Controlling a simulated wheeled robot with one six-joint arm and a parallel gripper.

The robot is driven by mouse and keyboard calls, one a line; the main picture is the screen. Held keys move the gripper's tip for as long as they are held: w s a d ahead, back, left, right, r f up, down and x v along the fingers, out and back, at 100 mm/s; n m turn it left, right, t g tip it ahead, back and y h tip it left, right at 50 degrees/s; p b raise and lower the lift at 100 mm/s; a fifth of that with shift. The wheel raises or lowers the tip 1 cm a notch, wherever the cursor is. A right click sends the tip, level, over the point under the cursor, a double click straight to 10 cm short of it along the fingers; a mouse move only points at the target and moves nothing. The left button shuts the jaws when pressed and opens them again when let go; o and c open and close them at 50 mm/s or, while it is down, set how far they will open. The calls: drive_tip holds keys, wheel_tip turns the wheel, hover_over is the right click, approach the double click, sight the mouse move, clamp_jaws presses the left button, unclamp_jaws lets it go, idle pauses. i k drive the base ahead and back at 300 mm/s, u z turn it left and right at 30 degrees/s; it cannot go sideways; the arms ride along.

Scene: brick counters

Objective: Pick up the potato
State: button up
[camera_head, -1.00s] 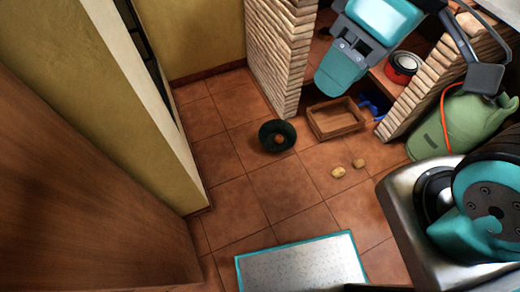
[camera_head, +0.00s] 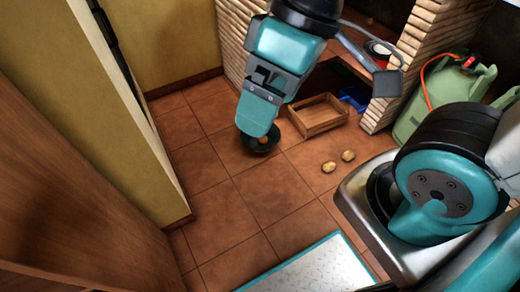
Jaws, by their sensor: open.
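Two small yellowish-brown potatoes lie on the tiled floor, one potato (camera_head: 328,166) slightly nearer and to the left of the other potato (camera_head: 348,155). A dark green bowl (camera_head: 262,148) stands on the floor to their left. A small orange-brown item (camera_head: 263,139) shows in it; I cannot tell whether it is a potato. My gripper (camera_head: 257,118) is open and points down, overlapping the back of the bowl in the picture. It hides part of the bowl. I cannot tell its height above the bowl. No object shows in its jaws.
An open wooden crate (camera_head: 318,118) stands behind the potatoes, beside a blue item (camera_head: 353,99). A brick counter (camera_head: 240,35) and a green gas bottle (camera_head: 432,108) with an orange hose bound the back and right. The floor at centre-left is clear.

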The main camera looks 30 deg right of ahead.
sight(329, 167)
drive_tip(key=z, duration=1.25)
drive_tip(key=k, duration=0.65)
drive_tip(key=u, duration=0.65)
drive_tip(key=i, duration=1.45)
drive_tip(key=z, duration=0.5)
